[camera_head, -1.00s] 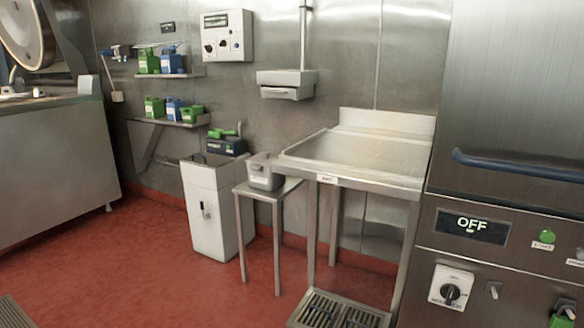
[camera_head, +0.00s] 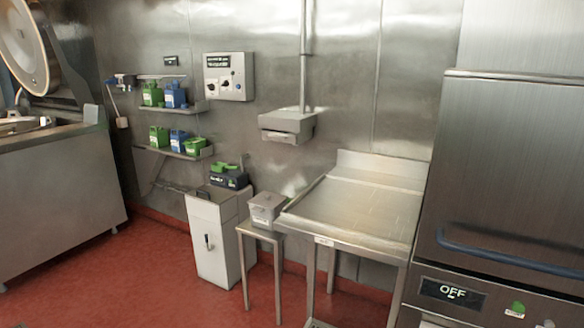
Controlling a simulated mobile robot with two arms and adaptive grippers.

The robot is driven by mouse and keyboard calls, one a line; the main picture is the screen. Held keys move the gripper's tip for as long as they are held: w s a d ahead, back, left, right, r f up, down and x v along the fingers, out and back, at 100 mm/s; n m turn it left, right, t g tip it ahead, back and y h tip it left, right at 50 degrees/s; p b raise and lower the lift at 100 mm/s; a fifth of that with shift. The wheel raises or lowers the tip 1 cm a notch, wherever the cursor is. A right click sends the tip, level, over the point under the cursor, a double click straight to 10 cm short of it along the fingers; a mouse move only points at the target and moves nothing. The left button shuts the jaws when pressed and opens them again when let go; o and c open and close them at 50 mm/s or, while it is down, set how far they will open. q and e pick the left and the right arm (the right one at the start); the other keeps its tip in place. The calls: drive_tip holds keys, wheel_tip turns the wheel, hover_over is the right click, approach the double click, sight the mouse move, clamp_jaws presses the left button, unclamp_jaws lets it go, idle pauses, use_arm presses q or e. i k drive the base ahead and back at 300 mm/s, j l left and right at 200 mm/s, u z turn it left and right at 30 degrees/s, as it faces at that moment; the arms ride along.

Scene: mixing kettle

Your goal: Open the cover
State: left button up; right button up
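A large round cover (camera_head: 22,45) shows at the top left, tilted up above a steel kettle unit (camera_head: 50,190) and cut off by the picture edge. At the right stands a tall steel machine with a wide front hood (camera_head: 510,160). The hood looks down. I cannot tell which of these is the task's cover. Neither of my grippers is in view.
A steel table (camera_head: 365,210) stands beside the machine, with a small stand carrying a grey container (camera_head: 266,208) and a white cabinet (camera_head: 208,240) left of it. Wall shelves hold several green and blue jugs (camera_head: 152,94). Red floor (camera_head: 125,270) is open at lower left.

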sight(505, 195)
drive_tip(key=z, duration=1.4)
